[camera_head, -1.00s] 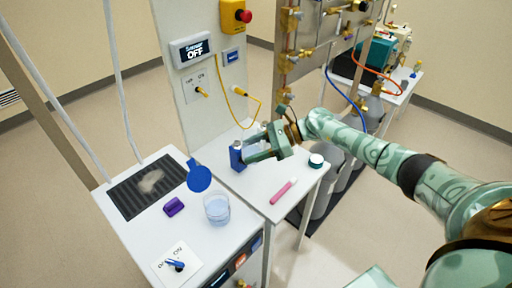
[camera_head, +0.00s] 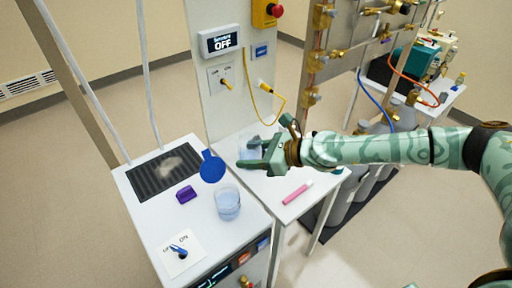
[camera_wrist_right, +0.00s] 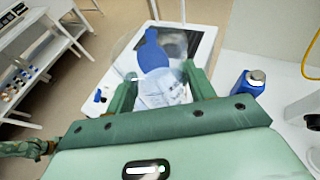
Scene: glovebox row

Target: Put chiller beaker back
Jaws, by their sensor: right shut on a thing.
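My right gripper (camera_head: 250,153) is above the middle white bench, its fingers pointing left towards the chiller-like unit. It is shut on a clear glass beaker (camera_wrist_right: 160,92), which shows between both fingers in the right wrist view. In the head view the held beaker is small and partly hidden by the fingers. A second clear beaker with pale blue liquid (camera_head: 228,205) stands upright on the front-left white unit (camera_head: 215,238). I cannot tell by looks which is the chiller beaker. My left gripper is not in view.
A pink marker (camera_head: 296,193) lies on the bench. A blue bottle (camera_wrist_right: 246,84) stands right of my gripper in the wrist view.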

